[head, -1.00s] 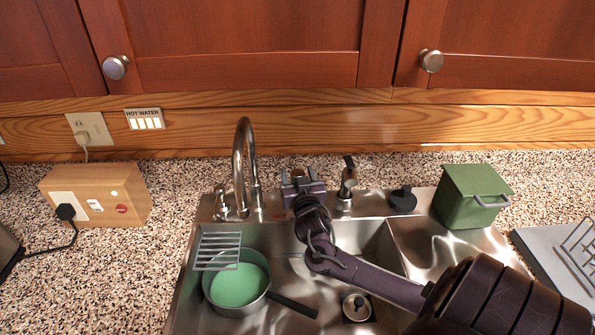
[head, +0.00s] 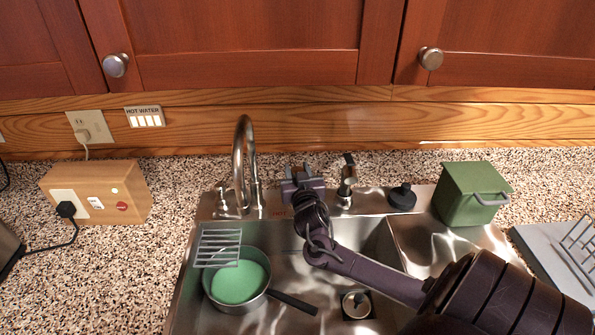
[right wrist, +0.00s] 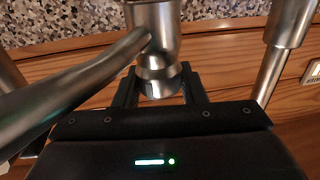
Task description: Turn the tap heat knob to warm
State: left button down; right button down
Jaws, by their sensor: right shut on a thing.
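My right gripper (head: 303,170) is at the back rim of the sink, just right of the curved tap spout (head: 243,155). In the right wrist view its two fingers (right wrist: 160,98) stand on either side of the narrow end of a metal knob (right wrist: 152,35), shut on it. This appears to be the tap heat knob; in the head view my gripper hides most of it. A metal bar (right wrist: 65,98) crosses in front of the knob from the lower left. I cannot read the knob's setting. My left gripper is not in view.
A sprayer-like fitting (head: 347,185) and a dark cap (head: 403,198) stand right of my gripper. The sink (head: 375,250) holds a pan (head: 240,282) under a small rack (head: 218,247). A green box (head: 475,195) is at right, a wooden box (head: 95,190) at left.

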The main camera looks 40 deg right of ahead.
jog(key=shift+f+m+h, duration=0.1)
jog(key=shift+m+h, duration=0.2)
jog(key=shift+h, duration=0.1)
jog(key=m+g+h+b, duration=0.1)
jog(key=m+g+h, duration=0.1)
jog(key=g, duration=0.1)
jog(key=shift+w+a+m+h+b, duration=0.1)
jog(key=shift+m+h+b, duration=0.2)
jog(key=shift+h+b, duration=0.1)
jog(key=shift+m+g+h+b, duration=0.8)
jog(key=shift+m+g+h, duration=0.45)
jog(key=shift+g, duration=0.55)
jog(key=c, duration=0.9)
grip_release()
jog(key=b+v, duration=0.2)
jog(key=v, duration=0.5)
jog(key=shift+s+a, duration=0.25)
jog(key=shift+a, duration=0.05)
